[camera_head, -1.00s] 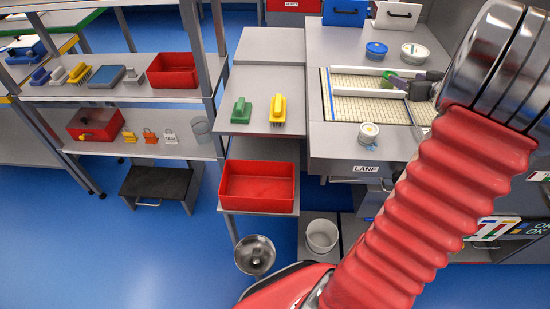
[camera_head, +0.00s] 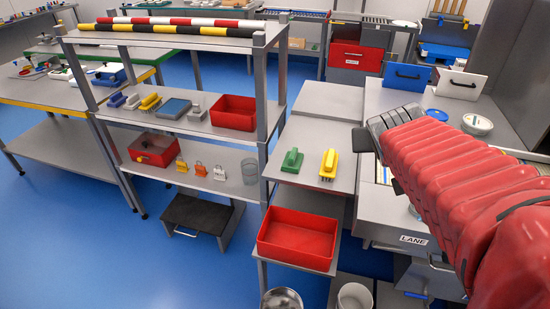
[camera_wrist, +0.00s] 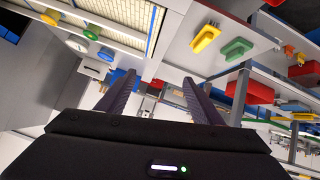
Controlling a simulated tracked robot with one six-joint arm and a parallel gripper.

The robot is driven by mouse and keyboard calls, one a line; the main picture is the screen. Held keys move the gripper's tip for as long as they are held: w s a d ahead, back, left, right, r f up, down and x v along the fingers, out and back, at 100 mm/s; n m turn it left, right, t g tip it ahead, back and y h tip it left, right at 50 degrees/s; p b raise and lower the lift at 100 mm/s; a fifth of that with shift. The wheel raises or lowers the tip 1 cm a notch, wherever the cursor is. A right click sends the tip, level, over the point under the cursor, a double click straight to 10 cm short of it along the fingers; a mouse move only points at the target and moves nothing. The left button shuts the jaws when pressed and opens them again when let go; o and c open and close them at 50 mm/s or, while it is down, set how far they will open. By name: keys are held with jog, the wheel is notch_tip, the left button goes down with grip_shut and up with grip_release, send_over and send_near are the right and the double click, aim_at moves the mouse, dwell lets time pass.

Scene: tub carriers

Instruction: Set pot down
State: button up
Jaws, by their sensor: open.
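My gripper (camera_wrist: 157,78) is open in the wrist view, with two dark fingers apart and nothing between them. A shiny round metal vessel (camera_head: 282,299), which may be the pot, stands low at the bottom edge of the head view, partly cut off. It is well apart from my arm. No other thing is clearly a pot.
A red bin (camera_head: 297,240) sits on a low shelf, below a green brush (camera_head: 292,160) and a yellow brush (camera_head: 329,163). The shelf rack (camera_head: 264,100) stands left. Open blue floor (camera_head: 80,230) lies at left.

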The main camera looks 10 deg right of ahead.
jog(key=s+a+f+n+g+y, duration=0.1)
jog(key=s+a+f+n+y, duration=0.1)
jog(key=s+a, duration=0.5)
jog(key=s+a+f+n+g+y, duration=0.1)
jog(key=s+a+f+y, duration=0.3)
jog(key=a, duration=1.1)
jog(key=s+g, duration=0.1)
jog(key=s, duration=0.2)
jog(key=shift+a+f+n, duration=0.15)
jog(key=shift+n, duration=0.25)
jog(key=shift+s, duration=0.1)
jog(key=shift+c, duration=0.5)
